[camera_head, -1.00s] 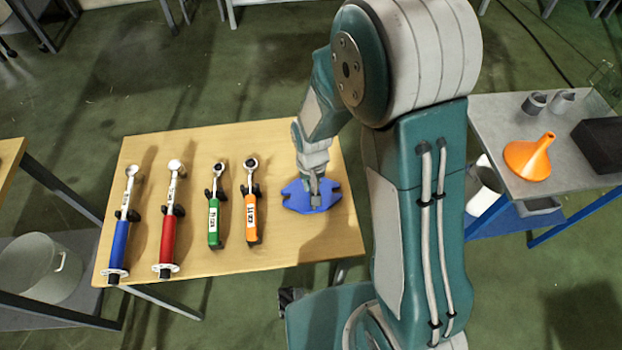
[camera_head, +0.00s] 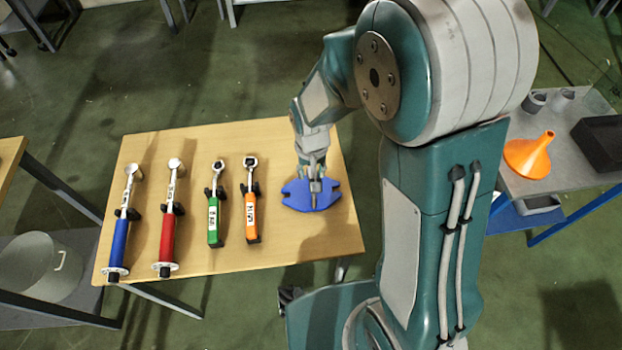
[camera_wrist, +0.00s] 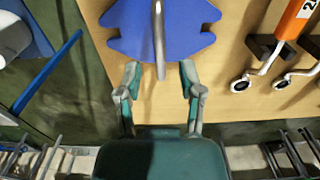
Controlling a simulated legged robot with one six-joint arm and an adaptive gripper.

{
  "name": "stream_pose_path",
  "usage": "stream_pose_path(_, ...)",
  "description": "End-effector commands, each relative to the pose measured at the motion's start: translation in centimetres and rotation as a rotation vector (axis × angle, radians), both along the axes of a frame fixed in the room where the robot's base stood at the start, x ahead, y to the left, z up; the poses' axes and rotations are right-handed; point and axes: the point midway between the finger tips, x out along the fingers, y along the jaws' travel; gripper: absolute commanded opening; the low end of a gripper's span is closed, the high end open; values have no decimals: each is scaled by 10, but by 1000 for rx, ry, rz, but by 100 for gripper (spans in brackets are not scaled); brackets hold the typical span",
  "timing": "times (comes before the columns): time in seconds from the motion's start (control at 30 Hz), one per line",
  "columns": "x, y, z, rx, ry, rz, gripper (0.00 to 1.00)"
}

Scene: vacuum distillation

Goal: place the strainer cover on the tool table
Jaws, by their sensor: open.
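The strainer cover is a flat blue plate (camera_head: 298,195) with notched edges and a grey upright handle. It lies flat on the right part of the wooden tool table (camera_head: 280,265). It also shows at the top of the wrist view (camera_wrist: 186,30), with its handle (camera_wrist: 159,45) pointing toward the camera. My gripper (camera_head: 315,180) is above the cover in the head view. In the wrist view my gripper's two fingers (camera_wrist: 160,85) are spread apart, one on each side of the handle's end, with visible gaps. The cover's far edge is cut off there.
On the table left of the cover lie an orange tool (camera_head: 251,215), a green tool (camera_head: 214,220), a red tool (camera_head: 168,235) and a blue tool (camera_head: 121,240). A grey side table (camera_head: 575,175) at right holds an orange funnel (camera_head: 530,157) and a dark block (camera_head: 600,142).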

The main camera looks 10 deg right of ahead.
Motion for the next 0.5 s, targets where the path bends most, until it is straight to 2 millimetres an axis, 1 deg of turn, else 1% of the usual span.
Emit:
stream_pose_path(0.03,1,0,12,1,-5,0,49)
stream_pose_path(0.2,1,0,46,1,-5,0,49)
stream_pose_path(0.33,1,0,63,0,-2,0,49)
stream_pose_path(0.5,0,0,72,0,0,0,49)
